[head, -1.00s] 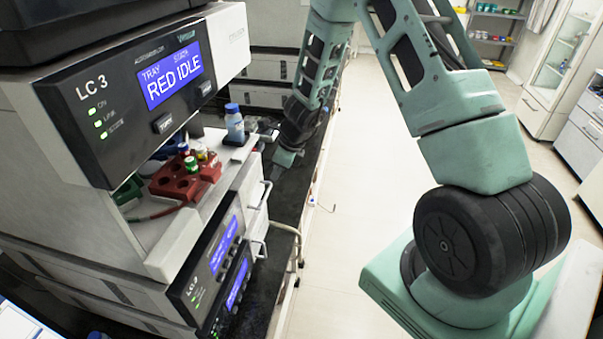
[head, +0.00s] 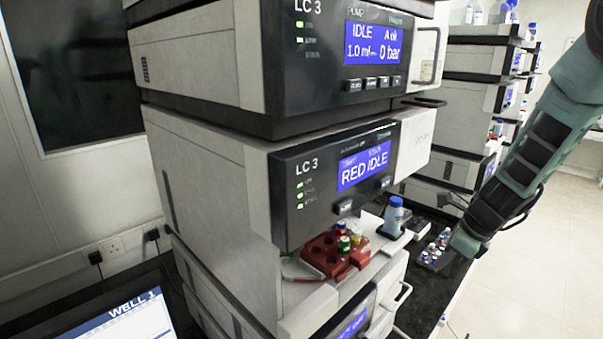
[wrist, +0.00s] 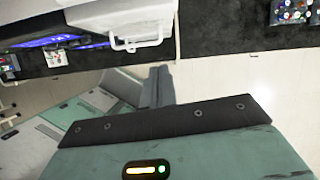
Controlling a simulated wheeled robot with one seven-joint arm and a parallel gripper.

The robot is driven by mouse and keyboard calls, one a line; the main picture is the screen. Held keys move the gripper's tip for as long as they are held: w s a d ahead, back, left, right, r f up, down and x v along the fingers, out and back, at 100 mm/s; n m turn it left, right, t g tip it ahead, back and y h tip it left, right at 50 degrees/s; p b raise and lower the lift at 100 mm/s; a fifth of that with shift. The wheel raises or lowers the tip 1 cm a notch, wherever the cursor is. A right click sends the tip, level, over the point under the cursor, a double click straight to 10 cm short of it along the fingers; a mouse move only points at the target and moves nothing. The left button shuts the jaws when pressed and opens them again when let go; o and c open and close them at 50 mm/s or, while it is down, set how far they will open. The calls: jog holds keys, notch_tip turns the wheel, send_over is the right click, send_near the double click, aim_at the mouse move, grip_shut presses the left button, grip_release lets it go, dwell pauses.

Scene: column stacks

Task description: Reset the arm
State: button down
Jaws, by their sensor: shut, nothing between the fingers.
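My arm comes down from the right edge in the head view, with its teal and black forearm (head: 530,160) slanting to the lower left. Its end is at the right of the LC 3 stack, above the dark bench. In the wrist view my gripper (wrist: 160,72) shows as dark grey fingers close together, with nothing between them. Pale floor and the bench edge lie beyond it. The fingers are not clearly made out in the head view.
The LC 3 stack (head: 215,190) has an open bay with a red vial rack (head: 325,258) and a blue-capped bottle (head: 394,215). A small vial tray (head: 432,258) sits on the black bench. More stacks (head: 455,110) stand behind. Open floor (head: 540,260) lies to the right.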

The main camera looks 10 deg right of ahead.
jog(key=s+a+n+g+b, duration=0.1)
jog(key=s+a+n+b, duration=0.3)
jog(key=a+n, duration=0.5)
jog(key=s+a+n+g+b, duration=0.2)
jog(key=s+a+n, duration=0.5)
jog(key=a, duration=0.4)
jog(key=s+a+f+n+h+b, duration=0.1)
jog(key=s+a+n+b, duration=0.1)
jog(key=s+n, duration=0.6)
jog(key=s+a+f+n+h+b, duration=0.1)
jog(key=s+a+n+b, duration=0.1)
jog(key=s+n, duration=0.7)
jog(key=shift+a+n+b, duration=0.2)
jog(key=shift+n+b, duration=0.6)
jog(key=shift+n, duration=0.1)
